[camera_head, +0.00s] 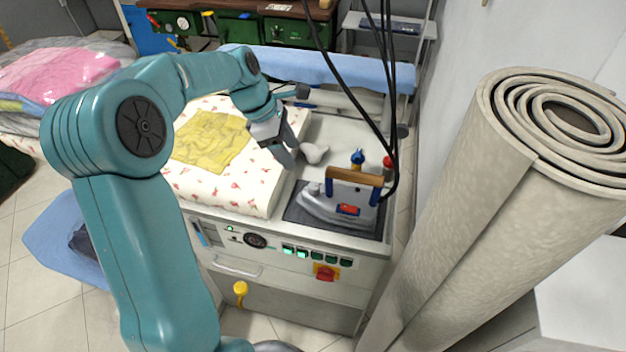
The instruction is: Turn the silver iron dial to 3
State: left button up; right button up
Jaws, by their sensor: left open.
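The silver iron (335,208) stands on a dark mat (374,224) at the right of the ironing station. It has a wooden handle (355,177), blue handle supports and a red part on its near side. I cannot make out a dial or its numbers at this size. My left gripper (289,150) points down over the station, up and to the left of the iron and apart from it. It is open and looks empty. My right gripper is not in view.
A padded board with a floral cover (228,187) and a yellow cloth (208,138) lies left of the iron. Black cables (352,100) hang beside the iron. The station's front has switches and a red knob (325,273). A rolled carpet (500,200) stands close on the right.

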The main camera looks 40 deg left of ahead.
aim_at(313, 186)
pick_arm(q)
jog(key=x, duration=1.2)
jog(key=shift+s+d, duration=0.1)
jog(key=shift+s, duration=0.05)
jog(key=shift+w+f, duration=0.25)
jog(key=shift+f, duration=0.05)
jog(key=shift+s, duration=0.15)
jog(key=c, duration=1.1)
